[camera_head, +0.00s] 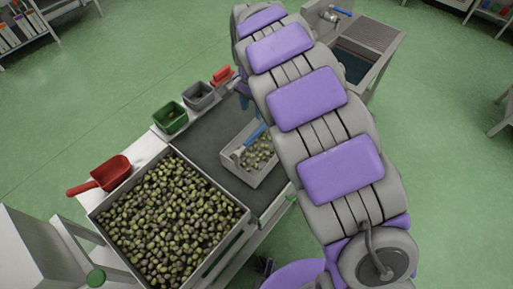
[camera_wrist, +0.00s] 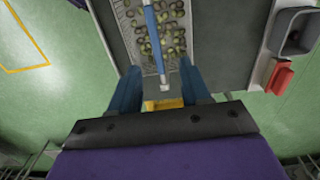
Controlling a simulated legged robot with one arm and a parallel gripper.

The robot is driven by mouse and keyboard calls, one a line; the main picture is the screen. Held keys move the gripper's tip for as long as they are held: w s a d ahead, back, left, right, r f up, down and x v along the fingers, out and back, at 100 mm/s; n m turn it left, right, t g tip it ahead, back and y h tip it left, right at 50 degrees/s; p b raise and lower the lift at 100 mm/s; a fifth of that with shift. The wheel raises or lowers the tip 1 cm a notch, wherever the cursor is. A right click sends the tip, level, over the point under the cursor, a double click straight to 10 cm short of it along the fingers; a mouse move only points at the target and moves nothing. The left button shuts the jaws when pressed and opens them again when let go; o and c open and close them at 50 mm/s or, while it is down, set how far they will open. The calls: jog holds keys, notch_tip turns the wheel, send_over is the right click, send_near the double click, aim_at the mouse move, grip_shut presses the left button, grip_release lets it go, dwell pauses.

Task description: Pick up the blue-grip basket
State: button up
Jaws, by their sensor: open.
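The blue-grip basket (camera_head: 238,172) is a pale grey basket with olives inside, standing on the dark work surface. Its blue grip (camera_head: 256,134) runs across above the olives. In the wrist view the basket (camera_wrist: 122,48) is at the top, and its blue grip (camera_wrist: 155,38) points down toward my gripper. My gripper (camera_wrist: 160,68) is open, with one blue finger on each side of the grip's near end in the picture. I cannot tell the height gap, and no contact shows. In the head view my arm hides most of the gripper.
A large crate of olives (camera_head: 247,216) stands beside the basket. A red scoop (camera_head: 108,174), a green bin (camera_head: 170,118), a grey bin (camera_head: 199,97) and a smaller red object (camera_head: 222,76) line the table's far side. A sink (camera_head: 354,66) stands beyond my arm. Green floor surrounds the table.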

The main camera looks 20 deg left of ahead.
aim_at(256, 131)
jog(key=f, duration=0.3)
jog(key=d+f+b, duration=0.1)
jog(key=f, duration=0.2)
jog(key=f+b, duration=0.1)
jog(key=f, duration=0.2)
jog(key=shift+w+d+f, duration=0.1)
jog(key=shift+d+f, duration=0.05)
jog(key=shift+d, duration=0.05)
jog(key=shift+a+f, duration=0.3)
jog(key=shift+f, duration=0.15)
jog(key=f, duration=0.1)
jog(key=f+b, duration=0.1)
jog(key=f, duration=0.1)
jog(key=f+b, duration=0.1)
jog(key=shift+w+d+f, duration=0.1)
jog(key=shift+d+f, duration=0.2)
jog(key=shift+f, duration=0.05)
jog(key=shift+a, duration=0.2)
jog(key=c, duration=0.4)
grip_shut()
jog(key=shift+d+r, duration=0.1)
